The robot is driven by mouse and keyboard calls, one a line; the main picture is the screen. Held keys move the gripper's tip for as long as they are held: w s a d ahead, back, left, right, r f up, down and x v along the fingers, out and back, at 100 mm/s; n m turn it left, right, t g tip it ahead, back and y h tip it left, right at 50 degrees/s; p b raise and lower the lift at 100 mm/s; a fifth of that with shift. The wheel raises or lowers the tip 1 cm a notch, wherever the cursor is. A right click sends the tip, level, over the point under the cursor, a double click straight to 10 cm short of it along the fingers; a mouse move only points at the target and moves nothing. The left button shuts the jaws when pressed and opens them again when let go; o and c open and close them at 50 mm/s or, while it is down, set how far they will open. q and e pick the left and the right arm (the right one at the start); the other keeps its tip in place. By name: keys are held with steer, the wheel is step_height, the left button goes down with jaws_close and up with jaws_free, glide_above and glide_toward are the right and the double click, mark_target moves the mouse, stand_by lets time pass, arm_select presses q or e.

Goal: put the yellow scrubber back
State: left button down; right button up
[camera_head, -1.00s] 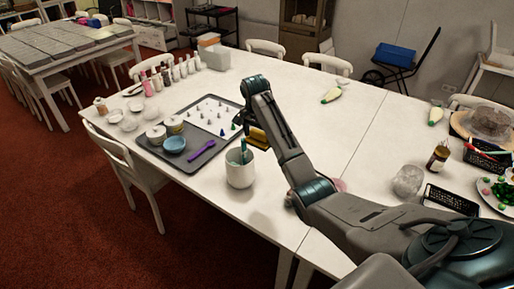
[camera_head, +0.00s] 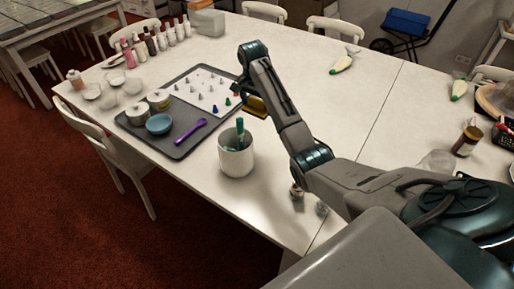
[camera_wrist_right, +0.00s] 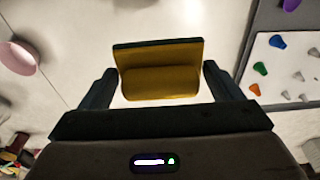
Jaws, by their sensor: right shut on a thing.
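The yellow scrubber (camera_head: 257,106) is held above the white table, just right of the grey tray's right edge. My right gripper (camera_head: 246,98) is shut on it; the arm partly hides both in the head view. In the right wrist view the scrubber (camera_wrist_right: 160,82), a yellow block with a dark edge, sits between the two dark fingers of the right gripper (camera_wrist_right: 158,90). My left gripper is not in view.
The grey tray (camera_head: 178,148) carries a white board with small cones, tubs, a blue bowl (camera_head: 158,124) and a purple spoon (camera_head: 190,131). A white cup (camera_head: 236,160) with teal-handled tools stands in front of the scrubber. The table beyond the arm is mostly clear.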

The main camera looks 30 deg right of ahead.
steer(key=p, duration=0.2)
glide_above(258, 146)
steer(key=f, duration=1.3)
steer(key=shift+s+a+f, duration=0.1)
steer(key=shift+a+f, duration=0.25)
steer(key=shift+f, duration=0.05)
steer(key=shift+f+p, duration=0.35)
steer(key=shift+f, duration=1.95)
steer(key=o, duration=0.7)
steer(key=shift+f, duration=0.1)
step_height(258, 146, up, 12)
steer(key=a+b, duration=0.1)
steer(key=shift+s+a, duration=0.15)
steer(key=shift+s, duration=0.2)
